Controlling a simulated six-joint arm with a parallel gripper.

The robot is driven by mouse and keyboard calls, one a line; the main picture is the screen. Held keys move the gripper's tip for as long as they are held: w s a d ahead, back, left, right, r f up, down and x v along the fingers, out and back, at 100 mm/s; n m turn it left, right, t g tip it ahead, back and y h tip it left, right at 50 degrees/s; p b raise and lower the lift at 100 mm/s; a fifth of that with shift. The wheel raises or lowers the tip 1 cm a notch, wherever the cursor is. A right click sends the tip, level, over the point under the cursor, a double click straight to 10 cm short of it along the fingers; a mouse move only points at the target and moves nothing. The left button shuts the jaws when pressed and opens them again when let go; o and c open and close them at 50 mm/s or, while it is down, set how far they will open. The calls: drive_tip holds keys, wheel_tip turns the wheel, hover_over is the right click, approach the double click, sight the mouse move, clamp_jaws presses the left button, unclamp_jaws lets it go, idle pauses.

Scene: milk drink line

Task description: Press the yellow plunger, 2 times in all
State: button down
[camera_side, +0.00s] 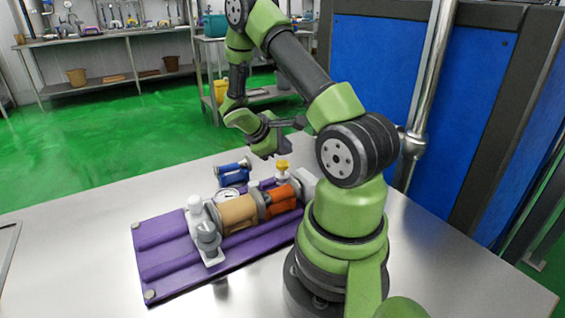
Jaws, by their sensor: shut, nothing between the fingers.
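The yellow plunger (282,165) is a small knob on a pale stem. It stands upright near the right end of a purple base (165,262), beside an orange cylinder (281,198). My gripper (266,153) is shut and empty. In the picture it is just up and left of the yellow plunger, pointing downward, and looks apart from it. I cannot tell the exact height or depth gap from this one view. The lower part of the plunger's stem is partly hidden among the fittings.
A tan cylinder (237,215), a grey-white valve fitting (207,236) and a round gauge (228,194) sit on the base. A blue cylinder part (234,171) is behind them. The steel table (90,230) is clear at left and front. A blue panel stands at right.

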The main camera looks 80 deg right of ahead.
sight(283, 163)
drive_tip(key=shift+r, duration=2.35)
idle(0.6)
wheel_tip(283, 163, up, 4)
drive_tip(key=shift+f, duration=0.15)
idle(0.4)
drive_tip(key=shift+f, duration=4.4)
drive_tip(key=shift+f, duration=0.45)
